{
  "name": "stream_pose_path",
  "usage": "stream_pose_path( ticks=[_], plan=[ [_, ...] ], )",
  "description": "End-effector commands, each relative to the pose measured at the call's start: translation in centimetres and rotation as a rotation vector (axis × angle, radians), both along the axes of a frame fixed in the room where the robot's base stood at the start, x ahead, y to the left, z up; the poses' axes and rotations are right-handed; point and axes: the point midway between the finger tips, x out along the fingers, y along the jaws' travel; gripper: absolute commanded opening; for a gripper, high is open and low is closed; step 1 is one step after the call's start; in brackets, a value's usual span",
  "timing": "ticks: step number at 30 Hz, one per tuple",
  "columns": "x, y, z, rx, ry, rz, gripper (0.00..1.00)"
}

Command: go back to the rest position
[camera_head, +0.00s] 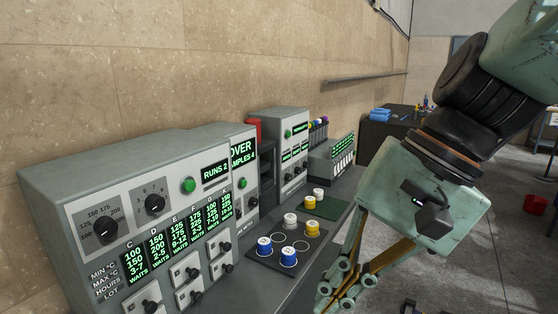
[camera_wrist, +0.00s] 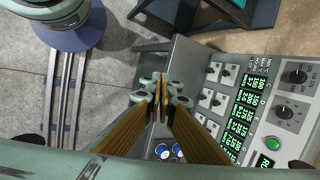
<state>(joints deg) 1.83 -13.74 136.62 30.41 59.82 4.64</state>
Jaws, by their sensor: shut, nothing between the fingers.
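My gripper (camera_wrist: 160,88) is shut and empty in the wrist view, its two yellow-brown fingers meeting at the tips. In the head view, my arm comes down from the upper right, and the gripper's linkage shows at the bottom, to the right of the bench; its fingertips are out of sight or cut off there. The grey control panel (camera_head: 130,190) stands left of the gripper in the head view. It also shows at the right of the wrist view (camera_wrist: 262,62). The gripper appears apart from the panel and from the bench front.
Blue, yellow and white capped pots (camera_head: 290,220) stand on a dark tray on the bench. A green mat (camera_head: 326,208) lies behind them. A dark table (camera_head: 385,128) with blue items stands farther back. A rail (camera_wrist: 62,95) shows at left.

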Motion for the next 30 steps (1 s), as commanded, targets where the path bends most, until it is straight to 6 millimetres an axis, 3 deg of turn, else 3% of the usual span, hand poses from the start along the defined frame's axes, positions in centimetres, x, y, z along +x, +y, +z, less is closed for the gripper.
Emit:
stream_pose_path(
  ticks=[15, 30],
  plan=[
    [-4.6, -6.6, 0.2, -0.247, -0.192, 0.155, 0.0],
    [-7.3, -12.5, 1.1, -0.472, -0.36, 0.283, 0.0]
  ],
)
